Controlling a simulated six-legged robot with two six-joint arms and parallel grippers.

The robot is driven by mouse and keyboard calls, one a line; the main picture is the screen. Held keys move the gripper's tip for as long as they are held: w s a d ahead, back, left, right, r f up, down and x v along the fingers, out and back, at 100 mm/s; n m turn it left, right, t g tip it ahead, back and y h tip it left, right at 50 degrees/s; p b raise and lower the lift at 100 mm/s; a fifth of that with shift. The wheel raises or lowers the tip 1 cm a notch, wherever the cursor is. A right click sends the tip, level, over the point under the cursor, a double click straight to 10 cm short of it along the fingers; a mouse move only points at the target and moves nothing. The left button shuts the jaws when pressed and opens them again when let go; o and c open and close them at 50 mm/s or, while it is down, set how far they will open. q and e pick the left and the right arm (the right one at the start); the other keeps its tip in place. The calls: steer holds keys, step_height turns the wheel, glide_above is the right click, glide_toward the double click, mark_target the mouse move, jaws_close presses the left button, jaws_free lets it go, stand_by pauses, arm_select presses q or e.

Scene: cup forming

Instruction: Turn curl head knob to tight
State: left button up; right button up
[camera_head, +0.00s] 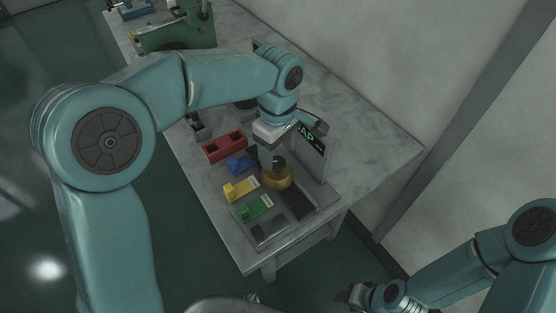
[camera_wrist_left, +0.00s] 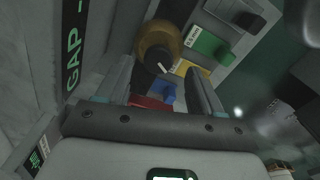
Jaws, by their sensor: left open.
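A round brass dial (camera_head: 277,178) with a black centre knob sits on the grey panel at the bench's front. In the left wrist view the brass dial (camera_wrist_left: 152,36) shows the black knob (camera_wrist_left: 156,63) with a white pointer line. I cannot read any tight marking. My left gripper (camera_head: 270,154) is above the dial, pointing down. In the left wrist view its two fingers (camera_wrist_left: 160,74) are apart, with the knob between and beyond them; contact is not clear. My right gripper (camera_head: 360,295) is low at the bottom right, away from the bench, its jaws too small to judge.
Blue (camera_head: 238,163), yellow (camera_head: 240,189) and green (camera_head: 255,207) blocks with levers lie left of the dial. A red block (camera_head: 224,146) is behind them. An upright GAP display (camera_head: 312,138) stands close on the right. The bench's right side (camera_head: 375,150) is clear.

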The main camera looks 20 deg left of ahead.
mark_target(277, 161)
arm_select(q)
steer(key=f, duration=0.3)
steer(key=shift+w+a+f, duration=0.1)
steer(key=shift+a+f, duration=0.1)
steer(key=shift+d+f, duration=0.15)
steer(key=shift+f, duration=0.6)
steer(key=c, duration=1.1)
steer(key=shift+o, duration=0.2)
